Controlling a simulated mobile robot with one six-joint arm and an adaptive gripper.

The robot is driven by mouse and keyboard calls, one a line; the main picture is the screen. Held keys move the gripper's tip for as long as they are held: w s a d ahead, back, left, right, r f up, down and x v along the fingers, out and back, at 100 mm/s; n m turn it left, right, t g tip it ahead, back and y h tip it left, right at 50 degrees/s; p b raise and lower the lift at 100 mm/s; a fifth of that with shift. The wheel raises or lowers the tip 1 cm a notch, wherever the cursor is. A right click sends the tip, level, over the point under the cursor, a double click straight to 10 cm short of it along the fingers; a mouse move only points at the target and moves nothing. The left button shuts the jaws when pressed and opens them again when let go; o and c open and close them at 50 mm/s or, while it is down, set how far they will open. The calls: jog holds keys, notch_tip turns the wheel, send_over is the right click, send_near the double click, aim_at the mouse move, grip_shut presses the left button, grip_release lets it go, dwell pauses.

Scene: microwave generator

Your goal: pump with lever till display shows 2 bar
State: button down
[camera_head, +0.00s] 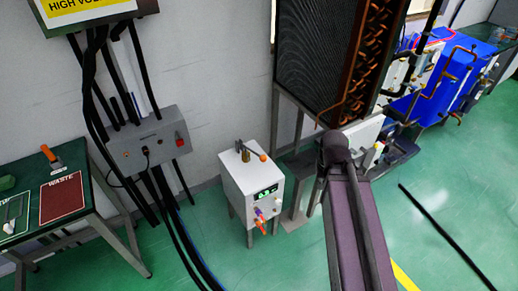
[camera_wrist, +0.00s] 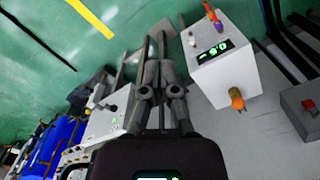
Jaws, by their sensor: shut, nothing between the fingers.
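The pump is a white box (camera_head: 252,182) on a stand near the wall. A lever (camera_head: 247,150) with an orange tip is on its top. A green-lit display (camera_head: 266,192) is on its front, its digits too small to read in the head view. In the wrist view the box (camera_wrist: 226,76) is at right, tilted, with its display (camera_wrist: 213,50) lit; I cannot read the value surely. The lever's orange tip (camera_wrist: 237,102) points toward the camera. My gripper (camera_wrist: 158,38) is shut and empty, left of the box and apart from the lever. The head view does not show its fingers clearly.
Orange and purple handles (camera_head: 261,220) stick out from the pump's front. A grey control box (camera_head: 150,142) with cables hangs on the wall at left. A table with a red waste mat (camera_head: 62,199) is at far left. A tall finned unit (camera_head: 318,55) stands behind my arm.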

jog(key=w+a+n+t+y, duration=0.1)
jog(key=w+a+n+y, duration=0.1)
jog(key=w+a, duration=0.7)
jog(key=w+a+r+n+t+y, duration=0.1)
jog(key=w+a+n, duration=0.2)
jog(key=w+a, duration=0.7)
jog(key=w, duration=0.6)
jog(key=shift+w+n+t+y, duration=0.15)
jog(key=shift+n+t+y, duration=0.15)
jog(key=shift+y, duration=0.1)
jog(key=shift+f+b, duration=0.15)
jog(key=shift+b, duration=0.25)
jog(key=b, duration=0.9)
send_over(257, 154)
jog(key=w, duration=0.1)
notch_tip(257, 154, down, 10)
jog(key=r, duration=0.1)
jog(key=shift+s+d+f+b, duration=0.15)
jog(key=shift+s+f+b, duration=0.05)
jog(key=shift+f+b, duration=0.35)
jog(key=shift+s+d+f+b, duration=0.2)
jog(key=shift+s+f+b, duration=0.05)
jog(key=shift+f+b, duration=0.35)
jog(key=shift+s+d+f+b, duration=0.15)
jog(key=shift+s+f+b, duration=0.05)
jog(key=shift+f+b, duration=0.35)
jog(key=shift+s+f, duration=0.1)
jog(key=shift+f, duration=0.05)
